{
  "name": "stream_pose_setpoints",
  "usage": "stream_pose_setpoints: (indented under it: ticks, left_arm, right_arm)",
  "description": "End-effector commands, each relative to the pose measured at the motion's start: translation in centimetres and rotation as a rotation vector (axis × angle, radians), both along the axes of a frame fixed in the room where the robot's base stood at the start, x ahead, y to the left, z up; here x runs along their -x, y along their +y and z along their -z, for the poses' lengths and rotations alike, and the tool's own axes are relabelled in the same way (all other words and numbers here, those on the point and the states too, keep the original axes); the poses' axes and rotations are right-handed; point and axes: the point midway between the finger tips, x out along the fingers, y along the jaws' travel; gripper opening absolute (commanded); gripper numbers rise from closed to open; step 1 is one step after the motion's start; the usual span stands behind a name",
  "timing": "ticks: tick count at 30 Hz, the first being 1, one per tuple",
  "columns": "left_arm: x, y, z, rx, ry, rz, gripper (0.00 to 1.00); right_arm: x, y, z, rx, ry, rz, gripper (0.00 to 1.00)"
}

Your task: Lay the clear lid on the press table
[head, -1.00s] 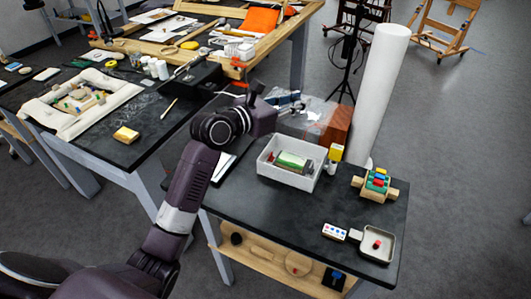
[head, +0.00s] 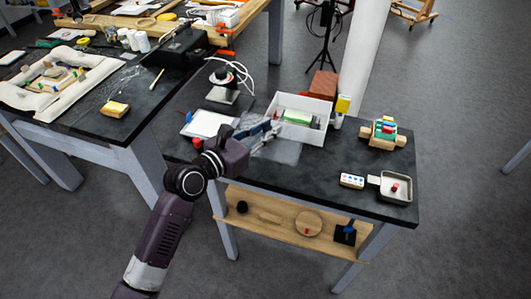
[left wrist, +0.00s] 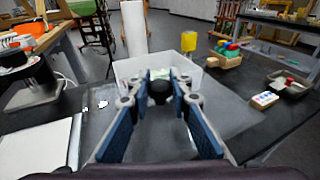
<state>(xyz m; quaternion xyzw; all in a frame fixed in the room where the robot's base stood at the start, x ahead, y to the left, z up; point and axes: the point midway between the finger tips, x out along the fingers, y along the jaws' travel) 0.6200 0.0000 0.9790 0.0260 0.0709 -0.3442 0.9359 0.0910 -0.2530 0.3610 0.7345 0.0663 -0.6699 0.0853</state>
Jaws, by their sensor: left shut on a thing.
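My left gripper (head: 272,130) is shut on the black knob (left wrist: 160,88) of the clear lid (head: 282,152). The lid is a see-through sheet, faint against the dark top of the press table (head: 335,170). It is over the table's left part, in front of the white box. In the left wrist view the blue-padded fingers (left wrist: 160,95) close around the knob, and the lid (left wrist: 222,112) spreads below and beside them. I cannot tell whether the lid touches the tabletop. My right gripper is not in view.
The white box (head: 318,133) with a green block stands behind the lid. A white pad (head: 205,124) and a lamp-like device (head: 228,92) are left.

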Motion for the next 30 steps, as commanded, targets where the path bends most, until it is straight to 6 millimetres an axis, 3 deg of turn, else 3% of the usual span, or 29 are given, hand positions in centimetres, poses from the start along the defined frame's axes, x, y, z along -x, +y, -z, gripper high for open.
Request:
stream_pose_setpoints:
  ticks: [1,3,9,15,30]
  left_arm:
    - [0.0,0.0,1.6,-0.003,0.002,0.000,0.00]
    - [0.0,0.0,2.8,-0.002,0.001,0.001,0.00]
    - [0.0,0.0,4.4,0.000,-0.001,0.000,0.00]
    - [0.0,0.0,7.6,-0.001,0.000,0.001,0.00]
    - [0.0,0.0,8.8,0.001,0.000,0.000,0.00]
  right_arm:
    - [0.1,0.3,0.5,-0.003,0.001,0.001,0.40]
    - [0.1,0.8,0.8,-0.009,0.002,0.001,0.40]
    - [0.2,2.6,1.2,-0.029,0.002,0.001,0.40]
    - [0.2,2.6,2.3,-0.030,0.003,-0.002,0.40]
    - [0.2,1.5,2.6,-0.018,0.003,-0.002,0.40]
